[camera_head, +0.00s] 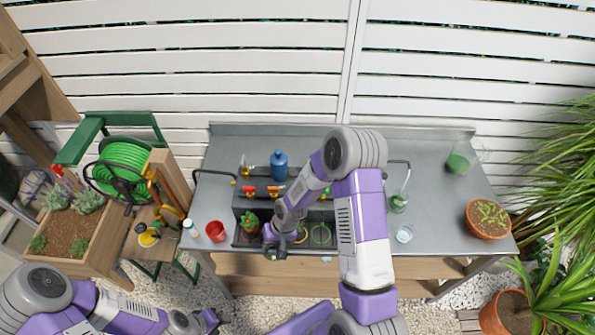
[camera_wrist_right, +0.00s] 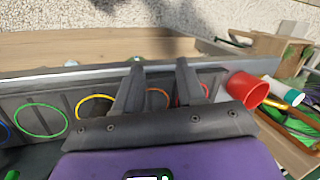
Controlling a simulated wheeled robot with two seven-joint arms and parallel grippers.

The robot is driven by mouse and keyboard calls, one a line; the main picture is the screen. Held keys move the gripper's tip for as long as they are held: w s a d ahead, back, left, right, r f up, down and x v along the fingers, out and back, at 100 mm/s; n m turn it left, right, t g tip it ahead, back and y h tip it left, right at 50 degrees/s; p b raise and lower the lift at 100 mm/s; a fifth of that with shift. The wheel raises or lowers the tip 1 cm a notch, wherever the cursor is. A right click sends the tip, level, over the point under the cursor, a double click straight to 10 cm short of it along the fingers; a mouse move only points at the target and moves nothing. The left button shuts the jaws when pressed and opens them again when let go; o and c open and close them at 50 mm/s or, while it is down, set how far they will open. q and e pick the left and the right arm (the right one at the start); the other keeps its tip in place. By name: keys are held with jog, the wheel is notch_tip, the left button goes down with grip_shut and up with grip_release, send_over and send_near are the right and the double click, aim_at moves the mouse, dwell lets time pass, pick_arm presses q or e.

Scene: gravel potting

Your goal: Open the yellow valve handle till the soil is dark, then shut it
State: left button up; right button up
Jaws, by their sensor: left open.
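A row of valves runs along the back of the dark trough (camera_head: 236,212). A red handle (camera_head: 249,189), an orange-red handle (camera_head: 273,190) and a green handle (camera_head: 327,190) show. I cannot make out a clearly yellow handle; my right arm covers the stretch between the orange-red and green ones. A yellow ring (camera_wrist_right: 95,107) lies in the trough; I cannot see soil inside it. My right gripper (camera_head: 275,243) is over the trough's front edge; in the wrist view its fingers (camera_wrist_right: 160,80) are apart and empty. My left gripper (camera_head: 210,320) is open, low at the left, away from the table.
A red cup (camera_head: 215,231) and a white bottle (camera_head: 190,228) stand left of the trough. A blue canister (camera_head: 279,165) stands behind the valves. The right half of the table (camera_head: 435,190) is mostly clear.

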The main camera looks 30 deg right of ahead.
jog(key=w+d+r+m+h, duration=0.1)
jog(key=w+d+r, duration=0.2)
jog(key=d+r, duration=0.2)
jog(key=w+d+r+m+h+p, duration=0.1)
jog(key=w+d+r, duration=0.3)
jog(key=d+r, duration=0.1)
jog(key=w+d+r+h, duration=0.1)
jog(key=w+d+r, duration=0.2)
jog(key=d+r, duration=0.2)
jog(key=shift+w+d+r+m+h+p, duration=0.15)
jog(key=shift+r+m+h+p, duration=0.2)
jog(key=shift+r, duration=0.6)
pick_arm(q)
jog(key=r, duration=0.3)
jog(key=shift+w+r, duration=0.1)
jog(key=shift+w, duration=0.1)
pick_arm(e)
notch_tip(320, 180, down, 7)
jog(key=shift+w+f, duration=0.15)
jog(key=shift+c, duration=0.4)
grip_shut()
